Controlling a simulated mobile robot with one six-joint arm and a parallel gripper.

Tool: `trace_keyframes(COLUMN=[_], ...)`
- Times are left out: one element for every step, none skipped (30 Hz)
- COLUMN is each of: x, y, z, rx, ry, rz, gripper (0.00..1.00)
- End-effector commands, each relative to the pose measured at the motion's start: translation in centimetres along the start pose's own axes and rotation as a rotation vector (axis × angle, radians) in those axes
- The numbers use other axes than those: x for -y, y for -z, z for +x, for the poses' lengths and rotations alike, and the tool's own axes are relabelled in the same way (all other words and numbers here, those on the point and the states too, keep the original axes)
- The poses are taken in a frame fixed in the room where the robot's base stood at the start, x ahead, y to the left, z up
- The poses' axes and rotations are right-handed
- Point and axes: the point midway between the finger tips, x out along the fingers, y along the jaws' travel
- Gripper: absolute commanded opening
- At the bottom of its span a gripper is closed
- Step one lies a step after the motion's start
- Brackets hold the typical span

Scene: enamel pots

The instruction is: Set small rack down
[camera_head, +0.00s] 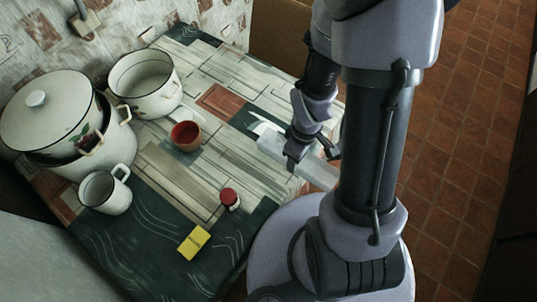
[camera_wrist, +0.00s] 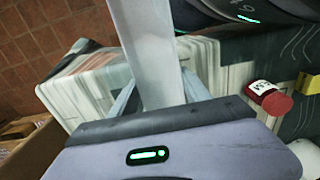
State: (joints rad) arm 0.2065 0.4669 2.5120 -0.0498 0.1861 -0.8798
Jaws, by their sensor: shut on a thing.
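My gripper (camera_head: 311,158) is shut on a long, flat, pale grey piece, which I take to be the small rack (camera_head: 318,171). In the head view it is at the table's right edge, partly hidden by my gripper and arm. In the wrist view the rack (camera_wrist: 150,45) is a plain pale bar between my two fingers (camera_wrist: 158,97), running away to the top edge. Its full shape is hidden. I cannot tell whether it touches the table (camera_head: 175,180).
A lidded pot (camera_head: 50,115), an open pot (camera_head: 145,98) and a mug (camera_head: 106,192) stand at the left. A red-lined bowl (camera_head: 186,134), a red-capped jar (camera_head: 229,198) and a yellow box (camera_head: 194,242) stand on the table. Clear tabletop lies between bowl and jar.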

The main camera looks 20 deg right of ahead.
Motion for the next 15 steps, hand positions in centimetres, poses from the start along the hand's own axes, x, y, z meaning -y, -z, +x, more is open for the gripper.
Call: trace_keyframes(x=[-0.1,-0.1,-0.2,-0.2,-0.3,-0.3,-0.4,-0.4,-0.5,-0.5,-0.5,-0.5,-0.5,-0.5,-0.5], y=[2.1,3.3,4.7,5.8,6.7,7.8,8.5,9.1,9.7,10.0,10.2,10.4,10.4,10.4,10.3], z=[0.7,0.6,0.7,0.7,0.8,0.8,0.9,0.9,0.9,0.9,1.0,1.4,1.9,2.5,3.4], rx=[-0.002,-0.001,-0.001,-0.001,-0.002,-0.001,0.0,0.0,0.0,0.0,0.001,0.001,0.002,0.002,0.003], ry=[-0.002,-0.001,0.0,0.0,-0.001,-0.001,0.0,0.0,0.001,0.001,0.001,0.001,0.002,0.002,0.002], rz=[-0.01,-0.009,-0.008,-0.007,-0.005,-0.006,-0.004,-0.003,-0.002,-0.001,-0.001,0.0,0.0,0.0,0.001], gripper=[0.08,0.08,0.08,0.08,0.08,0.08,0.08,0.08,0.08,0.08,0.08,0.08,0.08,0.08,0.08])
